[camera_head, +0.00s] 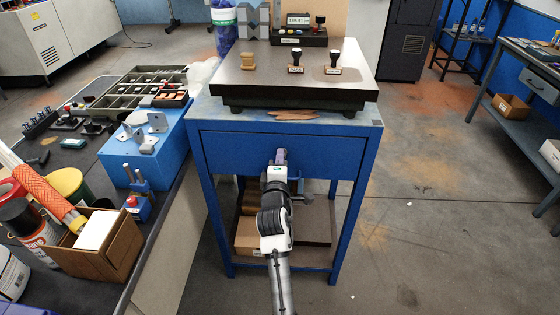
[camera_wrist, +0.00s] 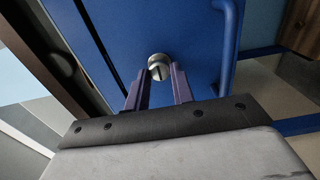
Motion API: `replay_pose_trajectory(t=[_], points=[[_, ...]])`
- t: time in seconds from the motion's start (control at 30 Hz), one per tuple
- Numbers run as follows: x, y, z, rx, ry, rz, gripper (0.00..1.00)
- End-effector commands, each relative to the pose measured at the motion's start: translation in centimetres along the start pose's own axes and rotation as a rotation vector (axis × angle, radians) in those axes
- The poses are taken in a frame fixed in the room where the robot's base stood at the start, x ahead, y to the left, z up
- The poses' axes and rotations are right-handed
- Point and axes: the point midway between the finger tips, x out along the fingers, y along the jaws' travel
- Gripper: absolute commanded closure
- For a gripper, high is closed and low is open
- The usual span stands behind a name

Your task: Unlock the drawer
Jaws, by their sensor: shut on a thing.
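The blue drawer (camera_head: 225,147) is closed in the blue bench, under its worn top. In the wrist view, the drawer front (camera_wrist: 195,35) fills much of the picture. A round silver lock (camera_wrist: 159,62) with a dark slot sits on it. My gripper (camera_wrist: 158,72) has its two purple fingers on either side of the lock, shut on it at the tips. In the head view, my gripper (camera_head: 281,157) is at the middle of the drawer front and hides the lock.
A blue handle (camera_wrist: 232,45) stands out from the drawer front, right of the lock in the wrist view. A dark stone slab (camera_head: 290,88) with stamps rests on the bench. A cluttered side table (camera_head: 165,215) stands close on the left. The floor (camera_head: 430,190) on the right is mostly clear.

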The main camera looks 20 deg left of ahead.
Motion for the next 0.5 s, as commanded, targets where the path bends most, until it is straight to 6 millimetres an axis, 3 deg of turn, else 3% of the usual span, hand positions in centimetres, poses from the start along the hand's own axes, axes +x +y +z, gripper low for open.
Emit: replay_pose_trajectory(t=[0.27, 0.3, 0.43, 0.5], points=[[-0.01, -0.01, -0.1, 0.0, 0.002, 0.0, 1.0], [-0.01, -0.01, -0.1, 0.0, 0.002, 0.0, 0.75], [-0.01, -0.01, -0.08, 0.0, 0.001, 0.0, 0.58], [-0.01, -0.01, -0.07, 0.0, 0.001, 0.0, 0.55]])
